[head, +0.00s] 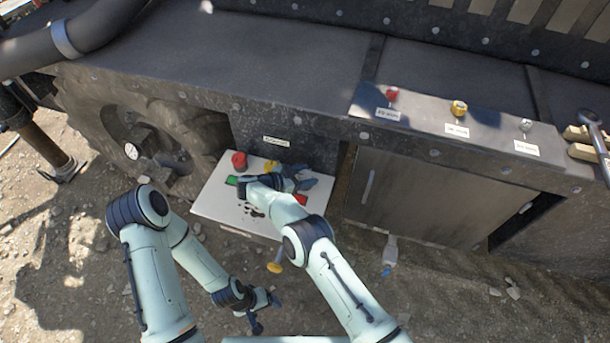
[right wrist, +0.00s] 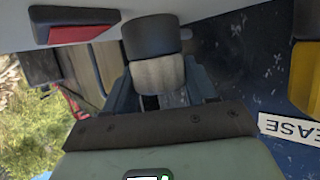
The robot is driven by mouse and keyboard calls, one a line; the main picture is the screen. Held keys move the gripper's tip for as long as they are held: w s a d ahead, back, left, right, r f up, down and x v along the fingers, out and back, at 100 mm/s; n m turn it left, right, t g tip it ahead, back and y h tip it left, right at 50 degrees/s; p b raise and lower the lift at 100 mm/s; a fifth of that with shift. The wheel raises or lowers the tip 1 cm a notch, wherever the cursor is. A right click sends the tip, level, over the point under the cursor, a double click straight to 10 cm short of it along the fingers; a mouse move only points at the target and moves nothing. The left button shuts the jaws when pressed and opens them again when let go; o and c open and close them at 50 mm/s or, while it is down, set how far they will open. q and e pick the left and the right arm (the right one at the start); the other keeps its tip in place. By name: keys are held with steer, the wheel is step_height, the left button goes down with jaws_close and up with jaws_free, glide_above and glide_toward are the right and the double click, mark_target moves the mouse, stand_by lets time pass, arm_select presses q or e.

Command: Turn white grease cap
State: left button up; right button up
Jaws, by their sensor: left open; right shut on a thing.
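A white box (head: 215,205) below the dark machine body carries a red cap (head: 239,160) and a yellow cap (head: 271,165). My right gripper (head: 300,180) is over its right part and covers the spot beside the yellow cap. In the right wrist view, my right gripper (right wrist: 160,90) is shut on a pale, whitish cap (right wrist: 158,74) with a dark or shaded end. The yellow cap shows at the right edge (right wrist: 305,75), above a label ending in "EASE" (right wrist: 290,129). My left gripper (head: 264,309) is open and empty, low over the ground.
Red (head: 392,94), yellow (head: 458,107) and whitish (head: 525,125) knobs stand on a labelled ledge at right. A wrench (head: 591,122) lies at the far right. A clear bottle (head: 390,253) and a yellow-ended rod (head: 275,267) are below. A large wheel (head: 150,140) is at left.

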steer(key=shift+w+r, duration=0.1)
steer(key=shift+r, duration=0.05)
steer(key=o, duration=1)
steer(key=shift+c, duration=0.2)
steer(key=v, duration=1.3)
steer(key=shift+a, duration=0.15)
